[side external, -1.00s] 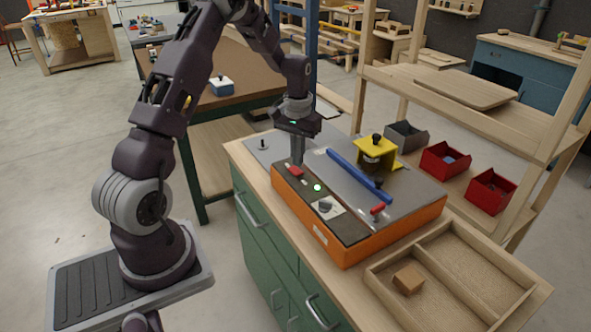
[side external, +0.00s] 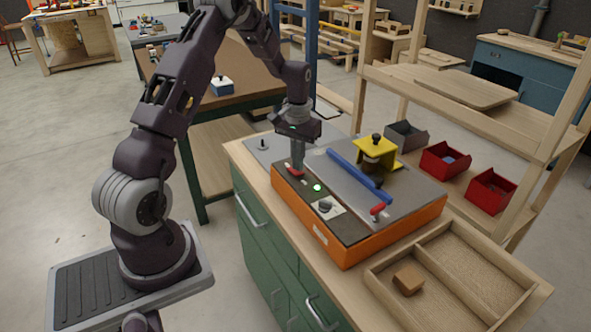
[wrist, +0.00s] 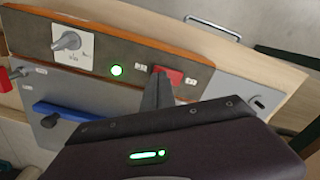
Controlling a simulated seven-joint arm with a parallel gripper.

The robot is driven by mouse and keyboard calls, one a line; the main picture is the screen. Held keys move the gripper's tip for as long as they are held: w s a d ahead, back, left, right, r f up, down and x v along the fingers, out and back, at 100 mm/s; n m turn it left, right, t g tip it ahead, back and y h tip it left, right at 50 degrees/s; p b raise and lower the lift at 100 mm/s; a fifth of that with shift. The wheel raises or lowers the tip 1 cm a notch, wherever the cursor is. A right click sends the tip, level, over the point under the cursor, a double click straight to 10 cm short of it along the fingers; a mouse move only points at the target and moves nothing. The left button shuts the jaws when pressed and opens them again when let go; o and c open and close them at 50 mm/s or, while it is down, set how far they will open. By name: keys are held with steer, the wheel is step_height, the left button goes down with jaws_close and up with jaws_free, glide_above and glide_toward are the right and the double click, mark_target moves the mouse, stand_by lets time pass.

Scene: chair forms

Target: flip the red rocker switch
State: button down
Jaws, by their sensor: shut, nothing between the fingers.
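The red rocker switch (side external: 295,173) sits at the far left end of the dark front strip on the orange-sided console (side external: 408,229). In the wrist view the red switch (wrist: 172,75) shows just right of the fingertips. My gripper (side external: 298,170) is shut and empty, pointing down. Its tips are at the switch and hide part of it; they look to be touching it, but exact contact is hard to tell. A round green light (side external: 317,188) beside the switch is lit, and it also shows in the wrist view (wrist: 116,70).
A grey knob (side external: 325,206) on a white plate is farther along the strip. Behind lie a blue bar (side external: 352,170), a red-handled lever (side external: 378,209) and a yellow bracket (side external: 376,150). A wooden tray (side external: 466,292) holding a block (side external: 408,279) stands at right.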

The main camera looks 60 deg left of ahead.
steer(key=shift+f, duration=0.6)
steer(key=shift+r, duration=3.55)
